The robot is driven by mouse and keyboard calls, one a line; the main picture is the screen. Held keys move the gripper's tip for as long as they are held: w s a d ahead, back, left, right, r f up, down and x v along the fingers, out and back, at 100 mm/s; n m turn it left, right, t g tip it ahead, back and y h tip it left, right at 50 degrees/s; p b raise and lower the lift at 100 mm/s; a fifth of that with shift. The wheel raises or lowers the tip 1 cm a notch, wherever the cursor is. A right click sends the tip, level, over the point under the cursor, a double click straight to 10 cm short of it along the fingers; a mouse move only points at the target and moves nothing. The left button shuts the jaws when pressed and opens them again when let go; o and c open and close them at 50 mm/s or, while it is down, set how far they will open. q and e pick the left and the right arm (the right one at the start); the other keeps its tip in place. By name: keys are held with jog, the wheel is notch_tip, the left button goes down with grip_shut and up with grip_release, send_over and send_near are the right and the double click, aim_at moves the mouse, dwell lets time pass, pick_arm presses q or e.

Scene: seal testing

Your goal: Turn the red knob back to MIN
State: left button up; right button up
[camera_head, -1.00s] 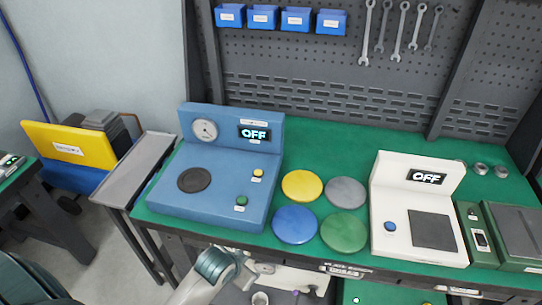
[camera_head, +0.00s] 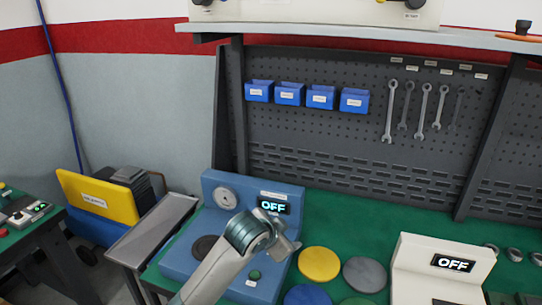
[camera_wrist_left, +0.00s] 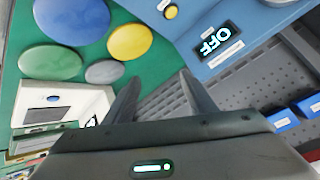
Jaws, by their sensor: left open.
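I cannot make out a red knob in either current view. A cream device (camera_head: 315,12) stands on the high shelf, cut off by the top edge of the head view, with dark parts along its lower front. My left gripper (camera_head: 287,240) is raised in front of the blue machine (camera_head: 222,263), which reads OFF. In the left wrist view, its two fingers (camera_wrist_left: 160,88) are apart with nothing between them. The blue machine's panel also shows there (camera_wrist_left: 250,18). My right gripper is out of view.
The shelf (camera_head: 340,33) runs above a pegboard (camera_head: 330,135) with blue bins and wrenches. Yellow (camera_head: 319,264), grey (camera_head: 365,274), blue and green discs lie on the green bench beside a white machine (camera_head: 412,275). A side table (camera_head: 40,240) with controls is at left.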

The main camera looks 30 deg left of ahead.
pick_arm(q)
jog(key=w+a+r+t, duration=0.2)
jog(key=w+a+r, duration=0.1)
jog(key=r, duration=0.8)
jog(key=w+a+r+m+t+y, duration=0.1)
jog(key=w+a+r, duration=0.15)
jog(key=r, duration=0.75)
jog(key=w+a+r+t, duration=0.2)
jog(key=w+r, duration=0.2)
jog(key=r, duration=0.7)
jog(key=s+a+r+t, duration=0.1)
jog(key=s+a+r, duration=0.2)
jog(key=r, duration=1.1)
jog(key=s+a+r+t+y, duration=0.1)
jog(key=s+a+r, duration=0.3)
jog(key=r, duration=1)
jog(key=shift+s+t, duration=0.4)
jog(key=shift+t, duration=0.2)
jog(key=shift+w, duration=0.15)
jog(key=shift+w+a+p, duration=0.5)
jog(key=shift+w+p, duration=1.05)
jog(key=shift+w, duration=1.3)
jog(key=shift+w+a+p, duration=0.5)
jog(key=shift+w+p, duration=1)
jog(key=shift+w, duration=1.3)
jog(key=shift+w+a+p, duration=0.5)
jog(key=shift+w+p, duration=1.05)
jog(key=shift+w, duration=1.3)
